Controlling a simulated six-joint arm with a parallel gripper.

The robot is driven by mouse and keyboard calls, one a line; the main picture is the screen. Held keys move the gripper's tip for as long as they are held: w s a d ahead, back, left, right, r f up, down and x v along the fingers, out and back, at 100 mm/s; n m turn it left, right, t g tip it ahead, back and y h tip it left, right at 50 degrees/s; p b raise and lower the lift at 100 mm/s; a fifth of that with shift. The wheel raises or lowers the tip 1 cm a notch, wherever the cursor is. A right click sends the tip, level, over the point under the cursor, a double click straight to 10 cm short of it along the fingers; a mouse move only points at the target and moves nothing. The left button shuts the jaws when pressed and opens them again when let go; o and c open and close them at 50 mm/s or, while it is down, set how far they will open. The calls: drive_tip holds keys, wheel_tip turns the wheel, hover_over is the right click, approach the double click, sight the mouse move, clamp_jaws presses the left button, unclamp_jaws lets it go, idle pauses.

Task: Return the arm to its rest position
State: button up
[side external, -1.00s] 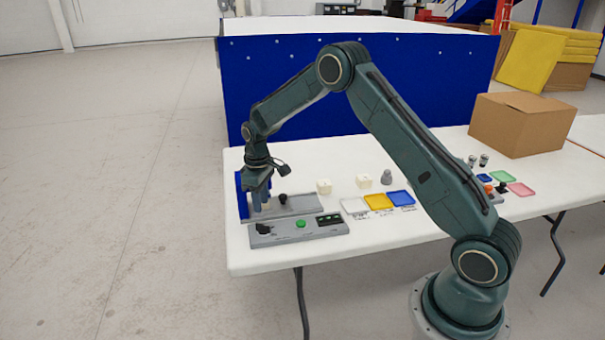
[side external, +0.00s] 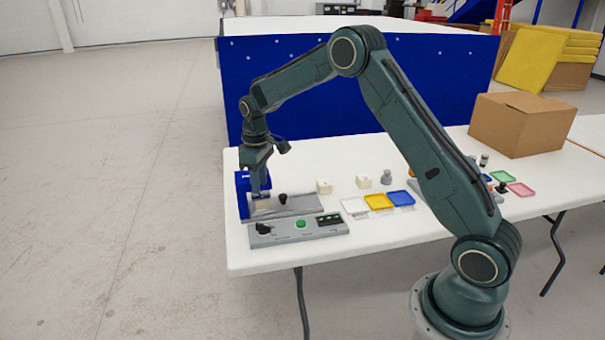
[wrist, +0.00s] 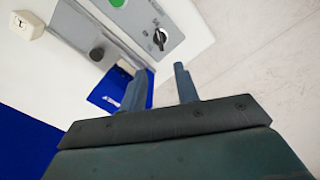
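My gripper (side external: 260,190) is over the left end of the white table, above the grey press fixture (side external: 300,205) with its blue upright plate (side external: 242,199). In the wrist view my gripper (wrist: 157,85) has its two fingers apart with nothing between them. The fixture's black knob (side external: 283,198) stands just right of my gripper; it also shows in the wrist view (wrist: 97,54). A pale block (wrist: 125,67) lies in the fixture beside the blue part, partly hidden by a finger.
A control panel (side external: 298,230) with a green button lies in front of the fixture. White blocks (side external: 324,187), a grey weight (side external: 386,178) and white, yellow (side external: 378,202) and blue trays lie to the right. A cardboard box (side external: 520,124) stands at the back right. A blue-sided platform is behind.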

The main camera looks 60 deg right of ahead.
drive_tip(key=s+a+r+m+t, duration=0.1)
drive_tip(key=s+a+r, duration=0.2)
drive_tip(key=s+r, duration=0.5)
drive_tip(key=s+a+r+t, duration=0.25)
drive_tip(key=s+r, duration=0.35)
drive_tip(key=r, duration=0.3)
drive_tip(key=s+a+m+t, duration=0.1)
drive_tip(key=s+a, duration=0.1)
drive_tip(key=s, duration=0.8)
drive_tip(key=s+a+r+t, duration=0.1)
drive_tip(key=s+a, duration=0.2)
drive_tip(key=s, duration=0.8)
drive_tip(key=shift+s+r+m, duration=0.15)
drive_tip(key=shift+r+m, duration=0.15)
drive_tip(key=shift+m, duration=0.1)
